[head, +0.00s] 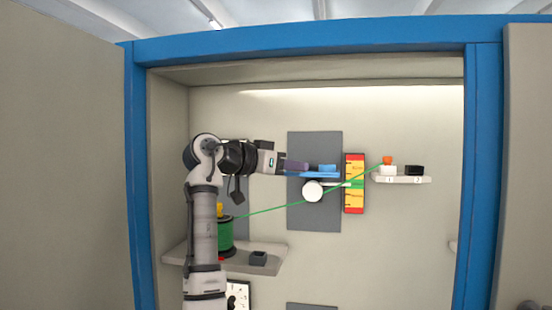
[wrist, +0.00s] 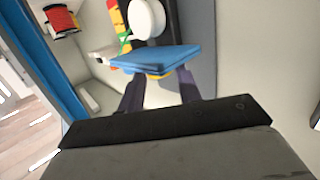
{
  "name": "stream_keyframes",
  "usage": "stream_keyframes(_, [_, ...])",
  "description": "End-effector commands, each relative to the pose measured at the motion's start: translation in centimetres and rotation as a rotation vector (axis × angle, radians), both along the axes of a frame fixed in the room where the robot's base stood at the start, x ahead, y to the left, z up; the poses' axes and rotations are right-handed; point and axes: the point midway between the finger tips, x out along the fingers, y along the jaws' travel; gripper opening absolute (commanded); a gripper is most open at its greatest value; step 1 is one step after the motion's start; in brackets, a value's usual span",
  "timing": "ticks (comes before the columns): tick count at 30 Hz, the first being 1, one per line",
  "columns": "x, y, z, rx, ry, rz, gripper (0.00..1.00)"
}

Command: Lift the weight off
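My gripper (head: 309,168) reaches in from the left with dark purple fingers. In the wrist view the two fingers stand apart, with a clear gap between them. A blue block (head: 327,168), which may be the weight, sits just beyond the fingers, above a thin blue plate (head: 320,175). In the wrist view a flat blue piece (wrist: 155,58) covers the fingertips, with a bit of yellow under it. Contact between fingers and block cannot be made out. A white roller (head: 313,191) is just below; it also shows in the wrist view (wrist: 147,18).
A red, yellow and green scale (head: 354,183) stands right of the roller. A white shelf (head: 402,180) holds an orange-topped piece (head: 388,164) and a black block (head: 414,170). A green line (head: 272,209) runs from a green spool (head: 226,237) past the roller. A dark block (head: 258,258) sits lower.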

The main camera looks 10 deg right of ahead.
Motion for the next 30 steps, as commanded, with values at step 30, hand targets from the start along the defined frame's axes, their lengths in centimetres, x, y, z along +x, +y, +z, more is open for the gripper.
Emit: stream_keyframes(30, [0.2, -0.6, 1.9, 0.0, 0.0, 0.0, 0.04])
